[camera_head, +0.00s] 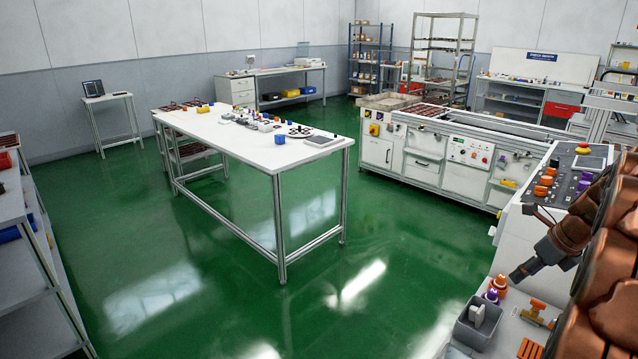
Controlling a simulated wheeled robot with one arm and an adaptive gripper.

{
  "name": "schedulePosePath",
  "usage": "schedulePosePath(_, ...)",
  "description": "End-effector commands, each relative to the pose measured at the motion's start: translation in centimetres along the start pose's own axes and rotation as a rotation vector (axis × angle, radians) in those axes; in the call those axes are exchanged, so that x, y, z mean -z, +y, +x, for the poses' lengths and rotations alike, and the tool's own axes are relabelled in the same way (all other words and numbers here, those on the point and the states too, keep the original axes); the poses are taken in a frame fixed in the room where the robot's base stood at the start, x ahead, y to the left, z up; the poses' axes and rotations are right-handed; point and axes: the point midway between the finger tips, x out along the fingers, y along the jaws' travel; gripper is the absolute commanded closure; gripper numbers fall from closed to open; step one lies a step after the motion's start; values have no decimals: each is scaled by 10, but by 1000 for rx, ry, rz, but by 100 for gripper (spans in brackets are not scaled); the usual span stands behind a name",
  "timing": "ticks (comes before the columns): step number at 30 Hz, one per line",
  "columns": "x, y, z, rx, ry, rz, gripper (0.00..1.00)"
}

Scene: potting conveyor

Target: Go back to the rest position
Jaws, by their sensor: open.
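My copper-coloured arm comes in from the right edge. My dark gripper (519,273) is at its end, pointing down and left. It hangs over the light worktop at the lower right, near small purple-and-orange pieces (494,290). Nothing shows held in it. The fingers are small and dark here, and their details are hard to make out. Part of the worktop is hidden behind my arm.
A grey bin (478,325) and orange valve-like parts (536,312) lie close below my gripper. A control panel (565,178) with knobs stands just behind. A long white table (262,150) stands mid-room, the conveyor machine (460,150) behind right. Green floor (200,270) is open between.

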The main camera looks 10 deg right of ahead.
Motion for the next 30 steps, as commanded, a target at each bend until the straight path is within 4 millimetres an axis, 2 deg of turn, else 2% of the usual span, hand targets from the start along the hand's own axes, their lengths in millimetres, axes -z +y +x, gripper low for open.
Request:
schedulePosePath(2, -5, 11, 1, -10, 7, -46, 51)
schedulePosePath(5, -14, 42, 2, -38, 28, -180, 51)
schedulePosePath(10, -28, 121, 0, -112, 71, -545, 51)
schedulePosePath(15, -25, 199, -3, -200, 103, -931, 51)
schedulePosePath(20, -9, 266, -8, -292, 118, -1295, 51)
schedulePosePath(23, 8, 304, -13, -354, 122, -1522, 51)
schedulePosePath(30, 62, 377, -25, -515, 108, -2071, 51)
